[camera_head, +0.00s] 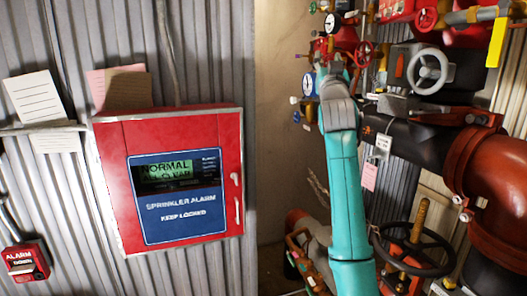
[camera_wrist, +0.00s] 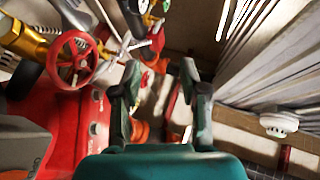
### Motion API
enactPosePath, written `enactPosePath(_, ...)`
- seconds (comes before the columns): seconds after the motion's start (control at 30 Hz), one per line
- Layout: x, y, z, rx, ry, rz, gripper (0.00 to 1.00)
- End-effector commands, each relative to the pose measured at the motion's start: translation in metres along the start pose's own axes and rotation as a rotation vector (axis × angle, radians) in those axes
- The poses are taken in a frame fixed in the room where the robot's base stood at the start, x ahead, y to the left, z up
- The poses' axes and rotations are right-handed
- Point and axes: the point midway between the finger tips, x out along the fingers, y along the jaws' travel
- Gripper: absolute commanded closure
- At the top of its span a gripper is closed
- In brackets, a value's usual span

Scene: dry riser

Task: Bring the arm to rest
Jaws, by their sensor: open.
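My gripper (camera_wrist: 155,78) shows in the wrist view with its two dark fingers spread apart. Nothing is between them, so it is open and empty. In the head view my teal arm (camera_head: 345,180) reaches up and away in front of the pipework. Its far end is among small valves and gauges, and the fingers cannot be made out there. In the wrist view a red handwheel (camera_wrist: 76,60) is left of the fingers, apart from them.
A red sprinkler alarm cabinet (camera_head: 118,185) is on the corrugated wall at left, reading NORMAL. Large pipes with a red flange (camera_head: 475,185), a grey handwheel (camera_head: 429,71) and a dark handwheel (camera_head: 440,262) crowd the arm's right. The wall strip between cabinet and arm (camera_head: 283,140) is clear.

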Motion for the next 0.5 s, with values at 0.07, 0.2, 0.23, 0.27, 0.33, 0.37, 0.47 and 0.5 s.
enactPosePath(0.07,-0.016,0.002,0.032,-0.004,-0.022,-0.004,0.56)
enactPosePath(0.2,-0.055,0.006,0.092,-0.013,-0.063,-0.015,0.56)
enactPosePath(0.23,-0.065,0.007,0.106,-0.015,-0.073,-0.017,0.56)
enactPosePath(0.27,-0.075,0.008,0.118,-0.017,-0.081,-0.02,0.56)
enactPosePath(0.33,-0.098,0.011,0.147,-0.021,-0.103,-0.026,0.56)
enactPosePath(0.37,-0.108,0.012,0.158,-0.022,-0.111,-0.028,0.56)
enactPosePath(0.47,-0.144,0.016,0.194,-0.027,-0.14,-0.035,0.56)
enactPosePath(0.5,-0.159,0.018,0.209,-0.029,-0.153,-0.038,0.56)
